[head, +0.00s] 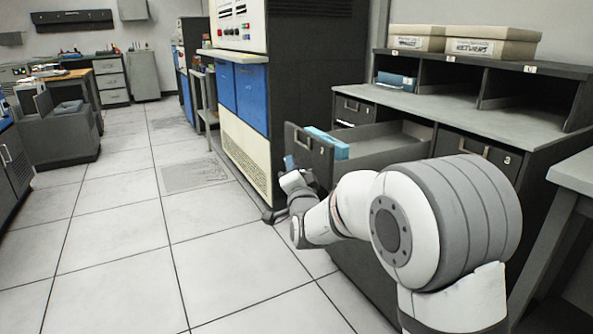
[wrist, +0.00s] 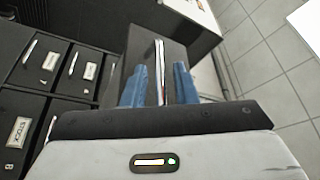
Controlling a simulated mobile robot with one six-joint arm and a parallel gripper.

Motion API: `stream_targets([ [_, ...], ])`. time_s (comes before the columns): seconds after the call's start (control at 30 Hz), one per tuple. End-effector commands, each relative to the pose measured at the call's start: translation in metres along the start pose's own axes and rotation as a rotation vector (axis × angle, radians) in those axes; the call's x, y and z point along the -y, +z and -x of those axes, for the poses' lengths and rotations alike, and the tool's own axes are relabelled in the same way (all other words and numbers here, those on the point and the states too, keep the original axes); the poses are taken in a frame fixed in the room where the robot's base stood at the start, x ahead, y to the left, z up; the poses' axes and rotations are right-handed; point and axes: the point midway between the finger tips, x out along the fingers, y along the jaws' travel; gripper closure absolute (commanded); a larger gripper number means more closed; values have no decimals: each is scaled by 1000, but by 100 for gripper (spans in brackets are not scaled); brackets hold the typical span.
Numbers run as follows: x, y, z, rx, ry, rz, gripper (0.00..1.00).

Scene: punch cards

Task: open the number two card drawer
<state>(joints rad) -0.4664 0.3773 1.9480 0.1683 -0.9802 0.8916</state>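The dark grey card drawer (head: 385,137) between the left drawer and the drawer marked 3 is pulled well out of the cabinet. Its own number is not readable. A stack of light blue cards (head: 328,143) sits inside near its front. My gripper (head: 289,162) is just outside the drawer's front panel, low and to the left of it. In the wrist view its two blue fingers (wrist: 160,86) are apart, with a thin pale strip between them and gaps on both sides. I cannot tell whether the strip is the drawer's handle.
The drawer marked 3 (head: 476,153) and the left drawer (head: 352,111) are shut. Boxes (head: 490,42) stand on the shelf above. A white and blue machine (head: 243,95) stands behind the open drawer. The tiled floor (head: 130,240) to the left is clear.

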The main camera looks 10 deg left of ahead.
Motion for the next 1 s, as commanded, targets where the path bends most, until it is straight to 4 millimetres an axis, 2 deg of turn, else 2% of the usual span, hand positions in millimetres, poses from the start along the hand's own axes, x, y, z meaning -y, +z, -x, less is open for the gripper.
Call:
stream_targets([
  [0.37,-1,-1,6,0,4,0,69],
  [0.8,0,-1,69,1,2,0,69],
  [1.0,-2,-1,78,-1,3,0,69],
])
